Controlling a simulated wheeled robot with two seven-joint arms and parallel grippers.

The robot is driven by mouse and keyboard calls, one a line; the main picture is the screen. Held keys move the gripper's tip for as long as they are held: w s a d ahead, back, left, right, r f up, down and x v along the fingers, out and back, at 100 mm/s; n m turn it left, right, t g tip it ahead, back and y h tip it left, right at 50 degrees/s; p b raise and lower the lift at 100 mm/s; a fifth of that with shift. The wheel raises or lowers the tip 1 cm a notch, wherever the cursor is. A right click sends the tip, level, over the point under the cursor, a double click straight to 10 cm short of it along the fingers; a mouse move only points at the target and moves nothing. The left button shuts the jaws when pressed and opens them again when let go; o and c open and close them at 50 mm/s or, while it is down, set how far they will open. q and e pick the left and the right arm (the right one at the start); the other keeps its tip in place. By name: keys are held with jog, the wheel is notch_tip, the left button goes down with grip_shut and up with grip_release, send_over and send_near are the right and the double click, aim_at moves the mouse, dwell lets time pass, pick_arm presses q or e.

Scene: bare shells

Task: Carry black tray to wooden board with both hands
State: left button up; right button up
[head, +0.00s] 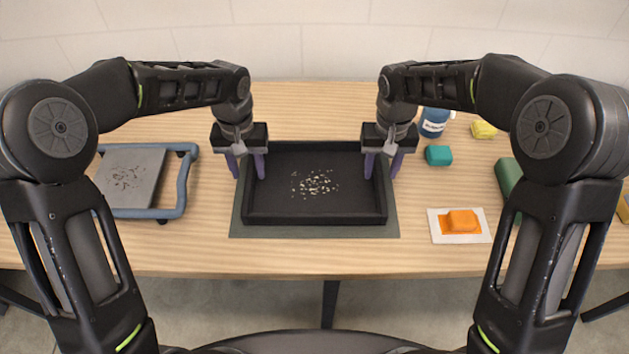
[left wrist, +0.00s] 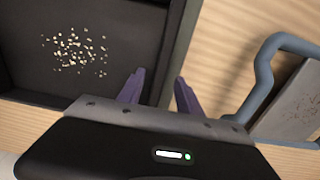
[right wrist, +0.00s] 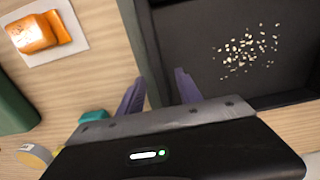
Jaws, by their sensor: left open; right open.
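The black tray (head: 315,219) sits on a dark grey-green mat (head: 315,230) in the middle of the table, with pale crumbs (head: 314,184) on its floor. My left gripper (head: 246,166) is open, its purple fingers on either side of the tray's left wall, which also shows in the left wrist view (left wrist: 178,50). My right gripper (head: 383,166) is open in the same way around the right wall, seen in the right wrist view (right wrist: 149,50). I cannot tell whether the fingers touch the walls. I cannot make out a separate wooden board; the table top is wood.
At left, a blue frame (head: 183,185) surrounds a grey speckled panel (head: 135,175). At right stand an orange block (head: 462,220) on a white card (head: 444,233), a teal block (head: 438,155), a blue labelled container (head: 433,124), a yellow block (head: 483,129) and a green item (head: 508,175).

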aim_at(249, 175)
pick_arm(q)
jog(key=shift+f, duration=1.5)
pick_arm(e)
jog(key=shift+f, duration=1.5)
pick_arm(q)
grip_shut()
pick_arm(e)
grip_shut()
pick_arm(q)
jog(key=shift+r, duration=0.1)
pick_arm(e)
jog(key=shift+r, duration=0.1)
